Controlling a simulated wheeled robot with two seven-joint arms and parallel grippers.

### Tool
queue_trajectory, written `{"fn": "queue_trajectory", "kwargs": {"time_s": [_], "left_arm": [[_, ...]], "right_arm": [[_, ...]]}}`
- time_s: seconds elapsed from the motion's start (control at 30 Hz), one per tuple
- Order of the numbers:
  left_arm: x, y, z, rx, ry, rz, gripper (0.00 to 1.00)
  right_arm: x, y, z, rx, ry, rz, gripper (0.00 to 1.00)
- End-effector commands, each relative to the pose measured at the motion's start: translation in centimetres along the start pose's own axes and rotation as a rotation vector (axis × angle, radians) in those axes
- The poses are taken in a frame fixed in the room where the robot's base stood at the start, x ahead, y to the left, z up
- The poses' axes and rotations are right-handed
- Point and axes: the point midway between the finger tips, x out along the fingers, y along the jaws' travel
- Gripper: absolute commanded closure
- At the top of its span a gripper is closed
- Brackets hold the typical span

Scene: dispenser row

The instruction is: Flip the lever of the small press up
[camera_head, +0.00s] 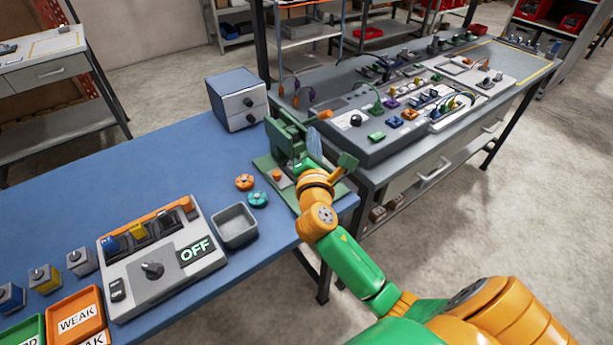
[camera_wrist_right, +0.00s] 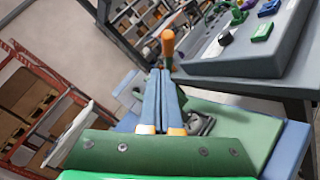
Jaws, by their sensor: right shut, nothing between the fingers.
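The small green press (camera_head: 284,140) stands at the right end of the blue table on a green base plate. Its lever has an orange handle (camera_head: 325,115) that sticks out on the right side of the press. In the right wrist view the orange handle (camera_wrist_right: 168,43) shows just beyond my fingertips. My right gripper (camera_head: 313,140) is beside the press, with its blue fingers together and empty. The fingers also show closed in the wrist view (camera_wrist_right: 160,82). I cannot tell whether they touch the lever. The arm and gripper hide part of the press. My left gripper is not in view.
A grey box (camera_head: 237,99) stands behind the press. Orange and teal round pieces (camera_head: 245,182), a grey tray (camera_head: 235,226) and a control panel reading OFF (camera_head: 160,260) lie left of it. A grey workbench (camera_head: 400,130) with many parts stands close on the right.

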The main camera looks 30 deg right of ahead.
Motion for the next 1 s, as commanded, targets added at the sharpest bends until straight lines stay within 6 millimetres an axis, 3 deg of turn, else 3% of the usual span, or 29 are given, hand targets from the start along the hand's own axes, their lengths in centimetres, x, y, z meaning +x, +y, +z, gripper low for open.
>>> {"fn": "queue_trajectory", "kwargs": {"time_s": [0.07,0.17,0.6,0.83,0.93,1.0], "left_arm": [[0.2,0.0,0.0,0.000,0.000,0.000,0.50],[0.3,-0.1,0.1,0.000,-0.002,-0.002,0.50],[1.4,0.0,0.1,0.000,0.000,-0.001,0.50],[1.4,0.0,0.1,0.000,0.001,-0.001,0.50],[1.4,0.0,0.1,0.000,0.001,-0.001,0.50],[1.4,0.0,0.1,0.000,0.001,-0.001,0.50]], "right_arm": [[0.2,-0.4,-0.2,-0.002,0.000,-0.001,1.00],[-1.2,-0.2,-0.1,0.001,0.001,0.001,1.00],[-8.8,0.7,0.6,0.000,0.003,0.001,1.00],[-9.8,0.6,0.7,0.012,0.007,-0.008,1.00],[-10.1,-2.3,-1.2,0.197,0.097,-0.114,1.00],[-11.4,-6.0,-3.8,0.445,0.194,-0.282,1.00]]}}
